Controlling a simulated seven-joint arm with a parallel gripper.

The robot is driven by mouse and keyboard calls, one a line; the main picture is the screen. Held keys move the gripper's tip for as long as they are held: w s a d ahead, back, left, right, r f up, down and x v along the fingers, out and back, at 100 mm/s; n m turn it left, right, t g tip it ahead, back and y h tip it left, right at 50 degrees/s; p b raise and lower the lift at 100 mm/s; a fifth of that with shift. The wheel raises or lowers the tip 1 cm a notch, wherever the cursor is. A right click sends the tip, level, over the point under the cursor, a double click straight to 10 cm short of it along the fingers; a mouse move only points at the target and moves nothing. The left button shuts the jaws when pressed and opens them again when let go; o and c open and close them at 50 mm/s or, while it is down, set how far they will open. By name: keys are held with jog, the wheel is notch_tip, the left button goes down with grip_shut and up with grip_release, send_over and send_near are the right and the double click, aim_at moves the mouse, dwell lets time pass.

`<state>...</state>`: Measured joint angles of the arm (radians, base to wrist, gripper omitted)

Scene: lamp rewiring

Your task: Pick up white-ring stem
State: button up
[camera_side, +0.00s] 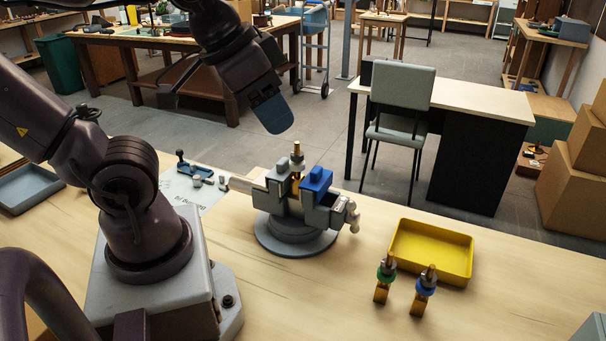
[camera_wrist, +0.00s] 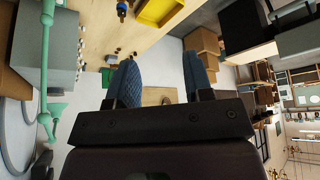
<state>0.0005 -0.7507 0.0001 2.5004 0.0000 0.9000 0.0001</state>
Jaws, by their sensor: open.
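The stem cannot be made out in the wrist view.
A green-ring stem (camera_side: 385,277) and a blue-ring stem (camera_side: 424,290) stand at the front right of the wooden bench, near an empty yellow tray (camera_side: 431,280). A grey tray (camera_side: 32,187) lies far left. A marked sheet (camera_side: 190,187) lies behind the vise, with small parts near it.

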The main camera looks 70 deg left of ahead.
jog(key=shift+o, duration=0.4)
jog(key=shift+o, duration=1.2)
jog(key=m+g+y, duration=0.4)
jog(key=m+g, duration=0.3)
jog(key=m, duration=0.6)
send_near(299, 155)
jog(key=shift+m, duration=0.3)
jog(key=x, duration=1.1)
jog(key=shift+a+f, duration=0.1)
jog(key=shift+a, duration=0.05)
